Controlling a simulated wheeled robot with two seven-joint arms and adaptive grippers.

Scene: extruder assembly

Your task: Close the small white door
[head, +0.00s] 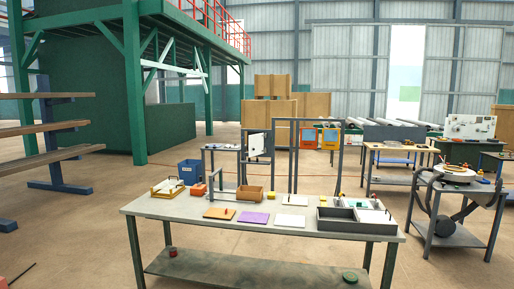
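I cannot tell for certain which thing is the small white door. A small upright white panel (256,144) stands behind the grey workbench (150,207), at its back left of centre. Flat white plates (290,220) lie on the bench, beside a purple plate (252,218) and an orange-brown plate (219,213). Neither of my grippers shows in the head view.
A grey divided tray (338,226) sits at the bench's right end. A small brown open box (249,193) and a yellow-edged tray (168,187) stand toward its left. A round-topped stand (454,174) is at the right. Open floor lies left of the bench.

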